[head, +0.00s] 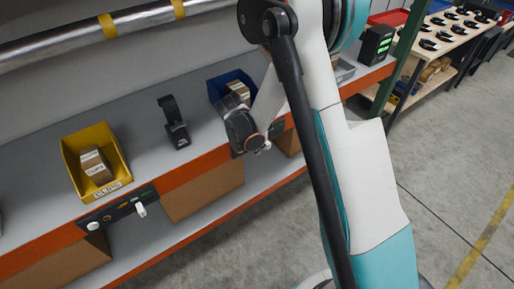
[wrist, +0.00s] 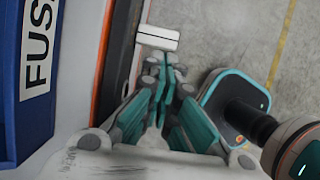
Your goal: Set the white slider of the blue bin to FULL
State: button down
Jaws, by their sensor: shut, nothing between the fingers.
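The blue bin (head: 217,88) stands on the shelf, partly behind my gripper in the head view. In the wrist view the blue bin (wrist: 28,110) fills the left side, with a white label reading "FUS" and cut off. The white slider (wrist: 158,38) sticks out from the shelf's front edge, just beyond my fingertips. My gripper (wrist: 163,62) is shut and empty, its teal fingers together. I cannot tell whether the tips touch the slider. In the head view my gripper (head: 265,148) is at the shelf front below the bin. The slider's scale marks cannot be read.
A yellow bin (head: 70,150) with a carton stands at left, above a dark panel with its own white slider (head: 141,210). A black stand (head: 176,130) is between the bins. The orange shelf edge (head: 190,172) runs along the front. Open floor lies at right.

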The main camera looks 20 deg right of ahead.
jog(key=w+d+b, duration=0.1)
jog(key=w+d, duration=0.1)
jog(key=d, duration=0.6)
jog(key=shift+w, duration=0.3)
